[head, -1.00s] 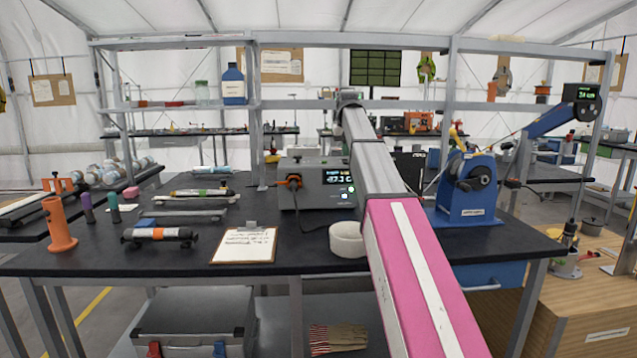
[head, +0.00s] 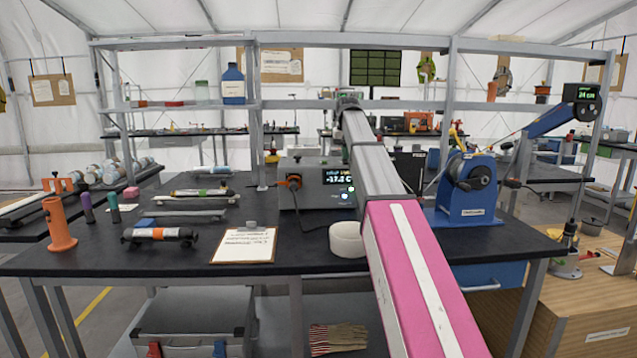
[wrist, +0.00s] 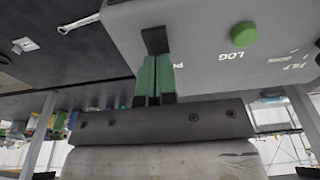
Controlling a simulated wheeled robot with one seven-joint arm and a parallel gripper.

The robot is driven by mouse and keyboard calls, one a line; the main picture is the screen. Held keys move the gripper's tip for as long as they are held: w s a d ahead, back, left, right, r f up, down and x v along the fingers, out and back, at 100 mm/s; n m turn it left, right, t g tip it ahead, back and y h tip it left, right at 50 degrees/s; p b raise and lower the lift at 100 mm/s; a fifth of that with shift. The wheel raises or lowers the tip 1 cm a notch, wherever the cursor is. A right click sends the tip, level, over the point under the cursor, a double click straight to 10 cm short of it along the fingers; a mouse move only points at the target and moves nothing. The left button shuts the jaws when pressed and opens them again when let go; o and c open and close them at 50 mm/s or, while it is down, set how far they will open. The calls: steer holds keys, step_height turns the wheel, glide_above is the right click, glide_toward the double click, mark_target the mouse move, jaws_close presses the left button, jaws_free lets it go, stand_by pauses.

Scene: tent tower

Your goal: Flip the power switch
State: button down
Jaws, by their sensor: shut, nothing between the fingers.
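The grey instrument box (head: 315,190) with a lit display stands on the black bench, its right side hidden by my arm. In the wrist view its grey panel (wrist: 215,45) fills the top. A black block (wrist: 155,40), apparently the power switch, sits on the panel beside partly covered lettering that begins "PO". My gripper (wrist: 154,62) is shut and empty, its green fingers together with their tips right at the black block. I cannot tell whether they press on it. The gripper is not clearly visible in the head view.
A green button (wrist: 244,35) marked LOG is on the same panel, right of the fingers. On the bench are a white roll (head: 346,240), a clipboard (head: 244,246) and a blue winch (head: 470,190). Shelf posts rise behind the box.

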steer(key=shift+f, duration=0.35)
stand_by(0.3)
steer(key=shift+r, duration=3.55)
